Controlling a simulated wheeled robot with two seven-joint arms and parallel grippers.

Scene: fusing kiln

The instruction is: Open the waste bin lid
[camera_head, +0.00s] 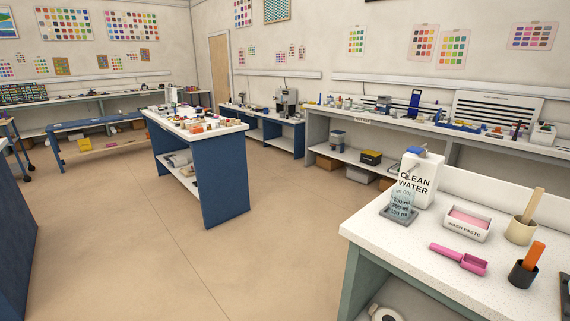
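No waste bin or bin lid can be made out in the head view. Neither of my grippers shows in the picture.
A white-topped bench (400,258) fills the lower right, holding a clean water jug (415,180), a wash paste tub (466,223) and a pink scoop (458,257). A blue island table (222,187) stands mid-room. Benches line the walls. The brown floor (262,265) between is clear.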

